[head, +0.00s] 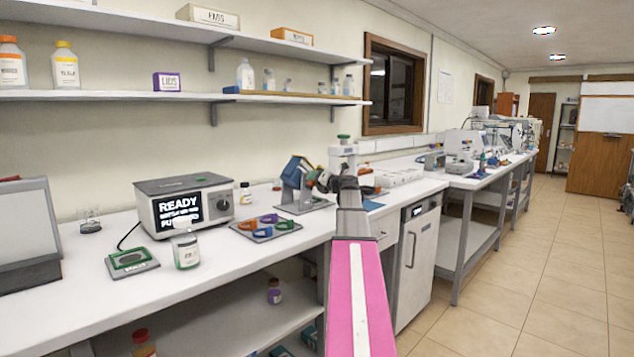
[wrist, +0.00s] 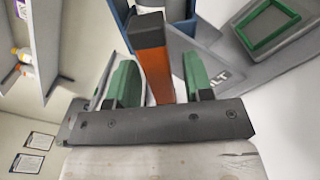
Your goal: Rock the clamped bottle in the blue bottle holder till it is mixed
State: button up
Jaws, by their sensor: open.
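The blue bottle holder (head: 294,171) stands tilted on a grey base plate (head: 304,206) on the bench, left of my gripper (head: 324,182) in the head view. In the wrist view, a blue part of the holder (wrist: 180,10) shows at the top. An orange handle with a dark end (wrist: 158,62) stands between the two green fingers of my gripper (wrist: 161,75). The fingers are apart, with gaps showing on both sides of the handle. Pale surfaces show behind the handle, but I cannot clearly make out the clamped bottle or its contents.
A white stand with a green top (head: 343,155) is just behind my arm. A green frame (wrist: 268,27) lies upper right in the wrist view.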

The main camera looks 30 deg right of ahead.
jog(key=v, duration=0.7)
jog(key=shift+s, duration=0.1)
dwell(0.5)
